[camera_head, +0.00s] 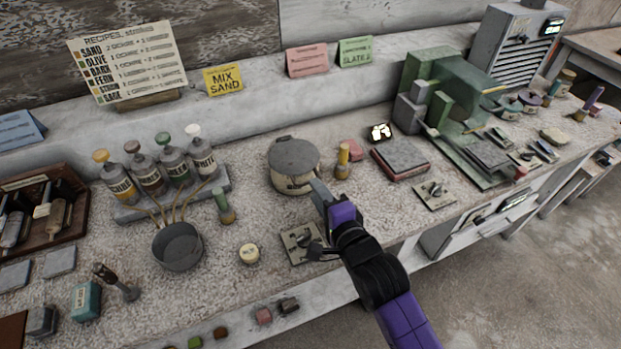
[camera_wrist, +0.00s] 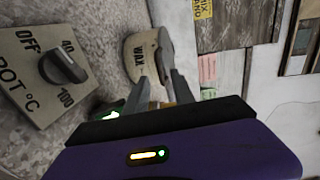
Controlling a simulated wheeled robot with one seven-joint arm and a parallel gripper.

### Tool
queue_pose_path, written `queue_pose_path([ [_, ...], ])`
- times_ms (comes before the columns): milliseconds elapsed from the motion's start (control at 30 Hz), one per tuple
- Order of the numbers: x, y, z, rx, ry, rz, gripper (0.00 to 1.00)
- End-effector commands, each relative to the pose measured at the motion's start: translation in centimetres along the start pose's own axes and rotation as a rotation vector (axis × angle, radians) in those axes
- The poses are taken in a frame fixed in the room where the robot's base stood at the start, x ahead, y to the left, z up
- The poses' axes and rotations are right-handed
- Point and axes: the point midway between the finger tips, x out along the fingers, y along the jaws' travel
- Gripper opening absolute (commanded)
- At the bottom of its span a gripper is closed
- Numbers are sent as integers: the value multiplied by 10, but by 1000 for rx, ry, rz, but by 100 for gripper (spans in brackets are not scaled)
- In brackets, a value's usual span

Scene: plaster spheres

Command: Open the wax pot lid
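The wax pot (camera_head: 291,184) is a round cream pot on the speckled bench, with a flat grey lid (camera_head: 294,154) resting on it. In the wrist view the pot (camera_wrist: 140,58) appears turned sideways, with WAX lettering on its wall and the lid (camera_wrist: 166,48) along its right side. My gripper (camera_head: 318,190) is at the pot's front right, close to its wall; I cannot tell whether it touches. In the wrist view the two grey fingers (camera_wrist: 162,78) are apart, with nothing held between them.
A POT °C dial (camera_wrist: 62,68) lies below my gripper, in front of the pot. A yellow-topped brush or stamp (camera_head: 343,160) stands just right of the pot.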

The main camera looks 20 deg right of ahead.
Motion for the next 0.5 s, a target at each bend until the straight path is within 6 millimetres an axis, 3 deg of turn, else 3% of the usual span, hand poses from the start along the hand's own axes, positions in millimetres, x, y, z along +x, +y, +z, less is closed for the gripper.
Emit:
queue_pose_path([
  [233, 38, -2, 0, -1, 0, -2, 30],
  [500, 56, 0, 0, -2, 0, 0, 30],
])
